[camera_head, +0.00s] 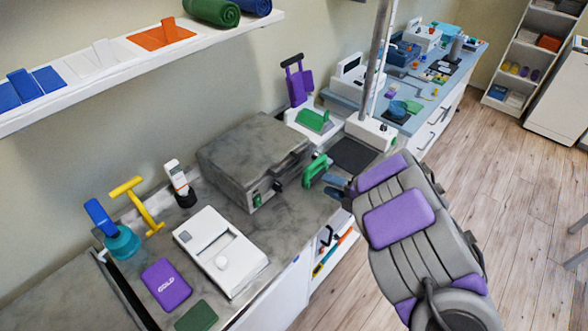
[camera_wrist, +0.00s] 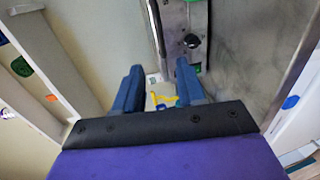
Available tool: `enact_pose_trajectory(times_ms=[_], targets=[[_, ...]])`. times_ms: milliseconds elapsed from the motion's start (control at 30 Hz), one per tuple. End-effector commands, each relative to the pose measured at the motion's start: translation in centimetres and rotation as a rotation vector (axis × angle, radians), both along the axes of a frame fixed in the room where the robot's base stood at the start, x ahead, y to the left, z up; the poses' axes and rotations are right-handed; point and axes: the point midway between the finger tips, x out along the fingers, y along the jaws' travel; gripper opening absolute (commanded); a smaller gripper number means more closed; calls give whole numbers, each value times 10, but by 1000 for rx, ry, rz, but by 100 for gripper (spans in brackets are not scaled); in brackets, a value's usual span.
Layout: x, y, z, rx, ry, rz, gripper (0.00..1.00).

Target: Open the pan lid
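A grey, marbled box-shaped unit (camera_head: 252,155) with a flat lid stands shut on the counter in the head view; I take it to be the pan. The green handle is not clearly seen between the fingers there.
A white device (camera_head: 219,250), a purple box (camera_head: 166,285), a yellow T-shaped tool (camera_head: 138,204) and a teal-based blue tool (camera_head: 117,236) stand left of the unit. A metal pole (camera_head: 377,65) rises behind my arm. A wall shelf (camera_head: 110,65) hangs above.

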Motion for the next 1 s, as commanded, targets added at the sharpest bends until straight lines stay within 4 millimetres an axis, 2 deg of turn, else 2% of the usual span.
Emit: enact_pose_trajectory(times_ms=[600, 800, 1000], targets=[[72, 93, -25, 1, -2, 1, 40], [86, 111, -30, 0, 0, 1, 40], [91, 116, -31, -1, 0, -3, 40]])
